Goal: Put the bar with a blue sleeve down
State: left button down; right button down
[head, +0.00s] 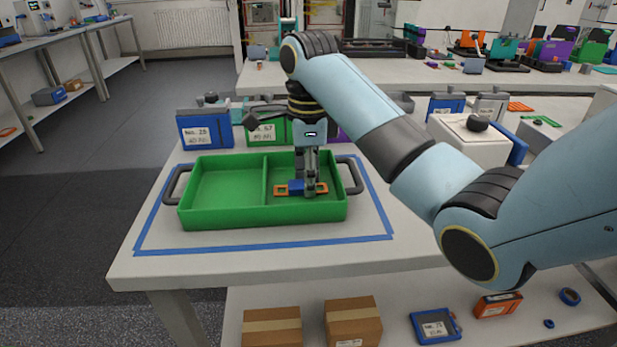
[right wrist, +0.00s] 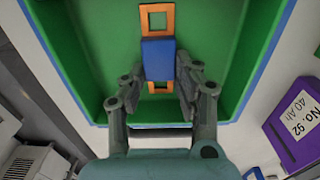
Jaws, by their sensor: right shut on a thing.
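The bar with a blue sleeve (head: 296,187) has orange ends with square holes and a blue middle. It is in the right compartment of the green tray (head: 215,215), low near the floor; I cannot tell whether it touches it. My right gripper (head: 309,190) points down into that compartment, shut on the bar. In the right wrist view, the bar's blue sleeve (right wrist: 158,58) lies between the fingertips of my right gripper (right wrist: 160,85), with an orange end showing above and below. My left gripper is not in view.
The tray has two dark side handles and a middle divider, and its left compartment is empty. Blue tape (head: 260,246) outlines it on the table. A blue battery box (head: 205,130) and a green one (head: 267,131) stand behind it. A white lidded box (head: 470,140) stands right.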

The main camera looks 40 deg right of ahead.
jog(key=c, duration=1)
grip_release()
notch_tip(320, 180, up, 12)
jog(key=p, duration=1)
